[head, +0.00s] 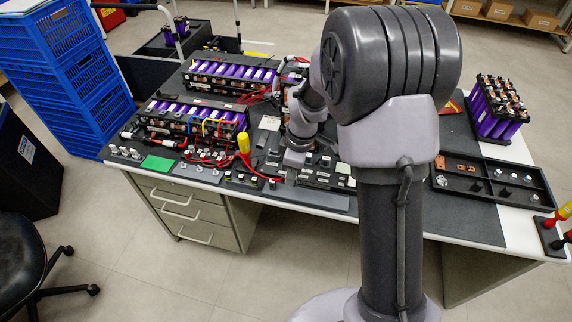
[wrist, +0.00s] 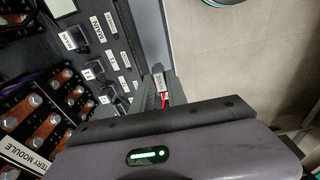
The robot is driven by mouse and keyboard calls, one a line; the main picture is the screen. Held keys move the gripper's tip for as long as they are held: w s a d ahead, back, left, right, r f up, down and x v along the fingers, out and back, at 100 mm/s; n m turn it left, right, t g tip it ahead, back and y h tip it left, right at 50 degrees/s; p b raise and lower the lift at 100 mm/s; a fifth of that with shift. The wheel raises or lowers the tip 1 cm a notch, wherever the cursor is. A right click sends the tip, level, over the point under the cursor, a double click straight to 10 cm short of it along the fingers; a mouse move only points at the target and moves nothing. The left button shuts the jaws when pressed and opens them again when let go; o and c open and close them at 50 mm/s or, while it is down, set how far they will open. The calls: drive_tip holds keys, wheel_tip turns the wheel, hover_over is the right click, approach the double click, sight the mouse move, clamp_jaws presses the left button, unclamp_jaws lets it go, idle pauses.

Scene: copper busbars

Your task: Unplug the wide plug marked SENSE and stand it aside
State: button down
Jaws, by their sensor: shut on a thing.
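My gripper (wrist: 160,92) shows its fingertips just past the dark gripper body in the wrist view, and they are shut on a small plug. The plug's white label (wrist: 158,82) shows between the fingers; its print is too small to read surely, and a bit of red shows beside it. Most of the plug is hidden by the fingers and gripper body. In the head view my gripper (head: 294,157) is low over the bench's front part, beside a dark panel of small connectors (head: 325,174). I cannot tell whether the plug is still seated.
Battery modules with purple cells (head: 195,118) and red wires fill the left of the bench. A yellow-handled tool (head: 244,143) stands left of my gripper. A dark tray (head: 500,184) with small parts lies at the right. Black labelled connectors (wrist: 75,39) sit nearby in the wrist view.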

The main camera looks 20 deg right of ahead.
drive_tip(key=shift+f+b, duration=0.75)
drive_tip(key=shift+f, duration=0.6)
drive_tip(key=shift+f, duration=0.15)
drive_tip(key=shift+f, duration=0.15)
drive_tip(key=shift+f, duration=0.2)
drive_tip(key=c, duration=1.2)
unclamp_jaws()
drive_tip(key=shift+c, duration=0.2)
wheel_tip(320, 180, up, 6)
drive_tip(key=p, duration=0.4)
drive_tip(key=shift+r+p, duration=0.15)
drive_tip(key=shift+p, duration=0.25)
